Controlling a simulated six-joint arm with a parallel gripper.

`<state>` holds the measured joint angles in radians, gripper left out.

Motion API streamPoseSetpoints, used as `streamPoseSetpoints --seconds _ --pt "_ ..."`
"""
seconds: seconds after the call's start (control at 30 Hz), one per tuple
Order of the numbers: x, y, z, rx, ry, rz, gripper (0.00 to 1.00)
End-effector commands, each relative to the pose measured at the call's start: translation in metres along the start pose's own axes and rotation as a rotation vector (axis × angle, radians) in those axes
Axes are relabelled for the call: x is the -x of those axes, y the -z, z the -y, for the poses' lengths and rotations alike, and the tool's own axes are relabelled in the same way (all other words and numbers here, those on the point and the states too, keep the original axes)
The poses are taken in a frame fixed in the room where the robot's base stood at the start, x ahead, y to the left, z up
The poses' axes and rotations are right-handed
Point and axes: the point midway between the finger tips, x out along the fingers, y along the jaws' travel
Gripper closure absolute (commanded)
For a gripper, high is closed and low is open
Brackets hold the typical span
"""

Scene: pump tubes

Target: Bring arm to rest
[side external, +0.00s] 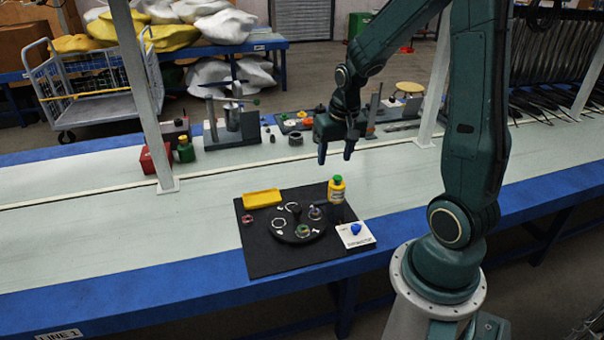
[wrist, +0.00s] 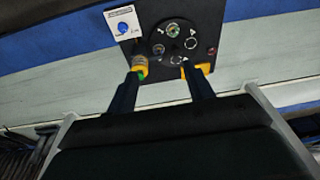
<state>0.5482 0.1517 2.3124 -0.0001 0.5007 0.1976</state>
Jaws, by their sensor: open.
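My gripper (side external: 336,152) hangs above the bench at the far side of the black mat (side external: 262,262), clear of everything on it. Its two fingers are apart with nothing between them; they also show in the wrist view (wrist: 163,85). On the mat is a round black plate (side external: 287,236) with several small ring-shaped and clear parts. A yellow bottle with a green cap (side external: 337,190) stands at the plate's far right. A yellow tray (side external: 262,198) lies at the mat's far left. A white card with a blue knob (side external: 356,234) lies at the right corner.
The light bench top (side external: 130,235) is bare left of the mat. A white post (side external: 145,100) rises behind it.

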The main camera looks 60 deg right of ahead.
Motion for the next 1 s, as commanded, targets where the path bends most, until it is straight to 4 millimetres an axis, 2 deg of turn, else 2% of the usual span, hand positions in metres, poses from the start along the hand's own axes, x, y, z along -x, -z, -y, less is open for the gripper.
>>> streamPoseSetpoints --seconds 0.03,0.2,0.5,0.73,1.0 --pt "0.013 -0.004 0.009 0.035 0.009 -0.018 0.48" --pt "0.048 -0.022 0.03 0.142 0.034 -0.06 0.48" --pt "0.103 -0.064 0.057 0.328 0.083 -0.135 0.48" --pt "0.138 -0.102 0.067 0.468 0.126 -0.192 0.48" --pt "0.167 -0.146 0.066 0.624 0.18 -0.256 0.48"
